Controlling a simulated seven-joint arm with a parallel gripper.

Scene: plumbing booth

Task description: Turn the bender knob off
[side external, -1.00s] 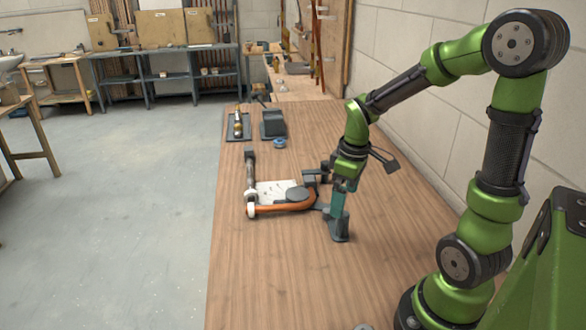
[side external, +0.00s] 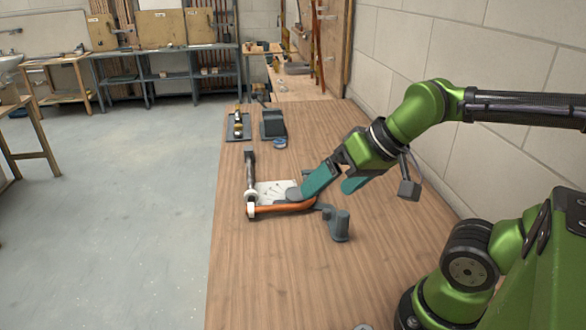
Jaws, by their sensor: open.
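The bender (side external: 276,190) lies on the wooden bench, with a pale plate, a copper-coloured pipe (side external: 285,208) along its front and a grey bar (side external: 250,170) at its left. A grey round part (side external: 294,194) sits at the plate's right. A short grey upright post (side external: 341,226) stands at the bender's right front; I cannot tell for sure which part is the knob. My gripper (side external: 328,191) is open, its two teal fingers slanting down to the left. One finger overlaps the bender's right side; contact is unclear. The fingers and wrist hide part of the bender's right back.
Behind the bender are a small blue ring-like thing (side external: 280,142), a dark grey block (side external: 272,123) and a dark tray (side external: 238,126) holding a brass-coloured piece. A block wall runs along the right. The bench front (side external: 270,285) is clear.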

